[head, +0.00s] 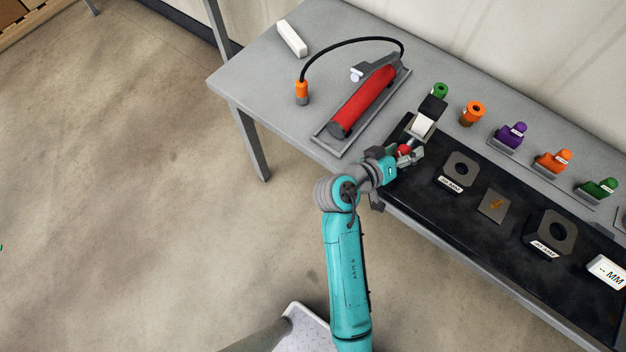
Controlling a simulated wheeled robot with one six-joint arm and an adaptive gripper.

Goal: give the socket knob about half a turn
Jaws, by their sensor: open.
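A small red knob (404,149) shows at the front of a black and white device (425,120) on the bench. I take it for the socket knob; its marks are too small to read. My gripper (409,157) is open at the knob, with its grey fingers close around or beside it. I cannot tell whether the fingers touch it. The fingers and wrist hide part of the knob and of the device's lower front.
A red cylinder (364,100) lies in a grey tray left of my gripper, with a black hose to an orange coupling (302,93). Dark holed blocks (460,168) stand on the black mat (490,245) at right. Several coloured pieces line the back. The bench's left end is mostly clear.

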